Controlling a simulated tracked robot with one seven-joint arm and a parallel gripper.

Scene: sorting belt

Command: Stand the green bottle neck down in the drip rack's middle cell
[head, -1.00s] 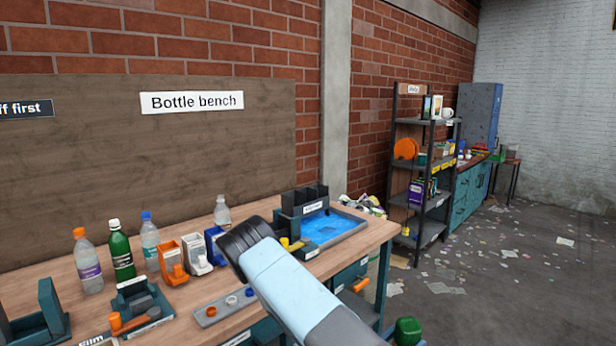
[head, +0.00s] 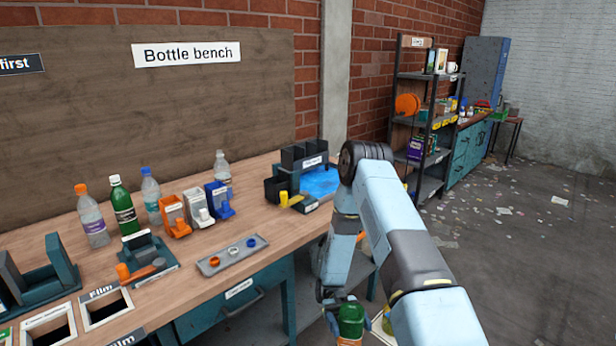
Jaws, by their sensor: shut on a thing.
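A green rounded thing (head: 351,314), which looks like the green bottle with its base up, is at the lower end of my arm near the bottom edge. My gripper (head: 342,327) is shut on it, in front of and below the bench edge. The jaws are mostly hidden, and so is the bottle's lower part. The black rack with upright cells (head: 303,156), likely the drip rack, stands at the bench's back right by a blue basin (head: 320,182). The insides of its cells cannot be seen. Another green bottle (head: 123,208) with a white cap stands upright on the bench.
Several clear bottles, one with an orange cap (head: 94,220), stand along the bench back. Small orange, white and blue bins (head: 197,207) and a grey tray of rings (head: 232,256) are in front. My arm covers the bench's right end. A shelf (head: 425,125) stands behind.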

